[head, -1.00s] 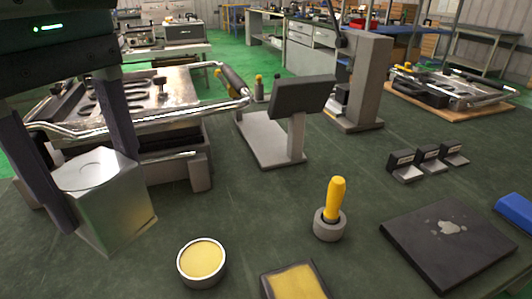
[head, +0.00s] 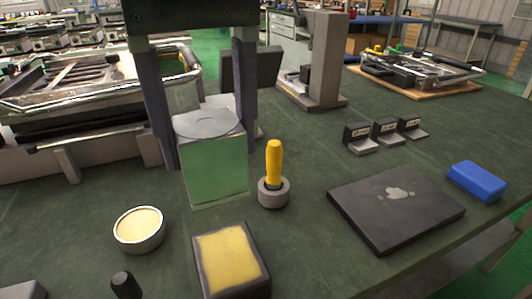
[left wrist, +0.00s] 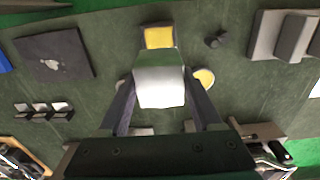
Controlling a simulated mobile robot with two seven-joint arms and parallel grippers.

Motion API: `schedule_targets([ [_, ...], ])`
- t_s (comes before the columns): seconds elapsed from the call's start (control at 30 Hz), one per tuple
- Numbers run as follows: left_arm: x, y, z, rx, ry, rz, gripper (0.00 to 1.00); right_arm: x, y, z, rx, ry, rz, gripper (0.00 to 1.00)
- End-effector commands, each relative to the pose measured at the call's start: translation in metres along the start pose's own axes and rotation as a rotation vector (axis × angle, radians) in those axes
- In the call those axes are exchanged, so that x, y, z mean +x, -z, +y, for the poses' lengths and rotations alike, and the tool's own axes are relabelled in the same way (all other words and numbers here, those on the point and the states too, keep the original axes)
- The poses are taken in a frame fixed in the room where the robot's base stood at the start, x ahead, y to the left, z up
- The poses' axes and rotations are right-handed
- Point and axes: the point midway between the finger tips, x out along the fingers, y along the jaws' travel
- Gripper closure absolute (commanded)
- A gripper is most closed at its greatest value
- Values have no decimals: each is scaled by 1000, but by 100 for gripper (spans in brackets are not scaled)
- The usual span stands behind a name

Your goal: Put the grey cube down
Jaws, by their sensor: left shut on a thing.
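The grey cube (head: 212,160) is a shiny metal block with a circle marked on its top. My left gripper (head: 205,130) is shut on it, with one finger on each side. In the head view the cube appears just left of the yellow-handled tool and behind the yellow pad. The left wrist view also shows the cube (left wrist: 159,87) between the two fingers. I cannot tell whether its bottom touches the green table (head: 300,240). My right gripper is not in view.
A yellow-handled tool stands in a grey ring (head: 273,192). A round yellow tin (head: 140,229), a square yellow pad (head: 230,260), a dark slab (head: 395,208) and a blue block (head: 477,181) lie around. Small labelled stands (head: 385,133) are further back. Bare table shows between the pad and the slab.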

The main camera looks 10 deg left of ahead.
Motion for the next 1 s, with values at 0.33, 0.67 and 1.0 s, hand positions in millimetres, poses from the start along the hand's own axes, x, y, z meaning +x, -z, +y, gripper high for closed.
schedule_targets([
  [0.33, 68, 0, 0, -1, -1, 0, 100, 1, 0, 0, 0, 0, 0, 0],
  [0.67, 105, -1, 0, -1, 0, -3, 100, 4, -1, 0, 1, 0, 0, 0],
  [1.0, 114, 0, 1, 1, -2, 2, 100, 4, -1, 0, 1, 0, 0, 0],
])
